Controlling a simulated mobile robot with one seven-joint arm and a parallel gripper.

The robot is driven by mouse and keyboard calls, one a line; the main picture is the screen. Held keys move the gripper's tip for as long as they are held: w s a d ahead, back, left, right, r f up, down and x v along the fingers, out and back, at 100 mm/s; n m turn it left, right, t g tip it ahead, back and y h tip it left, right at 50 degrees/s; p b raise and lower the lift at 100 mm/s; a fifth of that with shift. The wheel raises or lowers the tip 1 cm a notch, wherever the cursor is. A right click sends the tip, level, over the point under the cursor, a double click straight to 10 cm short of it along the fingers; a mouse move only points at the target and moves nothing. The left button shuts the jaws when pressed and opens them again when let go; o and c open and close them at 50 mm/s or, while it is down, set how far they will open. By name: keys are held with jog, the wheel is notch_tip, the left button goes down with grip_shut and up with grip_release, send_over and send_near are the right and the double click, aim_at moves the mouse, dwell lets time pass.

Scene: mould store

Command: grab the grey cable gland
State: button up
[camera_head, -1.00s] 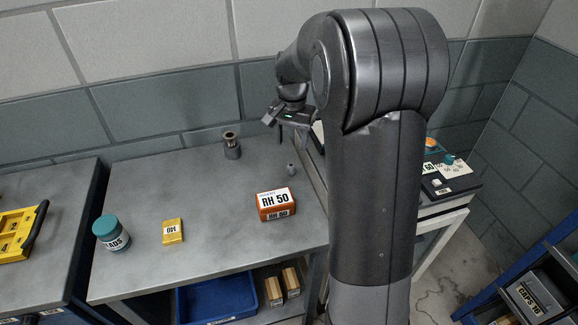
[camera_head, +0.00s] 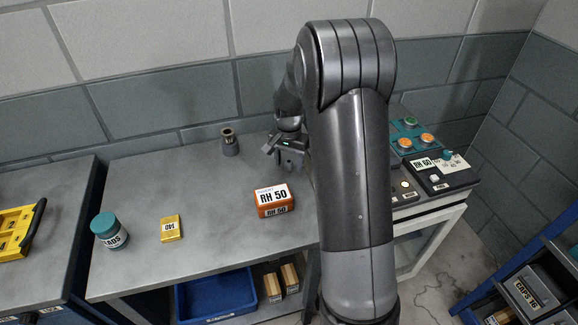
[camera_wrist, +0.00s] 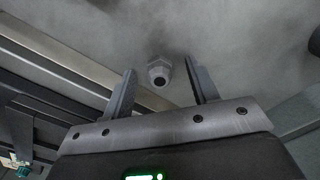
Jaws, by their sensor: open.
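The grey cable gland (camera_wrist: 159,74) shows in the wrist view as a small hexagonal piece with a dark round hole, on the grey bench top. My gripper (camera_wrist: 160,70) is open, with one finger on each side of the gland in the picture. No contact shows, and I cannot tell the remaining height above it. In the head view my gripper (camera_head: 288,159) is low over the right part of the bench, behind the orange-red RH 50 box (camera_head: 272,200). The gland cannot be made out clearly there, around the gripper.
A dark grey cylinder with a brass-coloured top (camera_head: 229,146) stands left of my gripper. A yellow box (camera_head: 171,229) and a teal-lidded jar (camera_head: 108,232) stand further left on the bench (camera_head: 205,190). A control panel (camera_head: 432,175) is at right. The bench middle is clear.

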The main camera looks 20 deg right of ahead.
jog(key=shift+f, duration=0.2)
jog(key=shift+c, duration=0.5)
jog(key=c, duration=0.9)
jog(key=shift+r, duration=0.15)
jog(key=shift+c, duration=0.2)
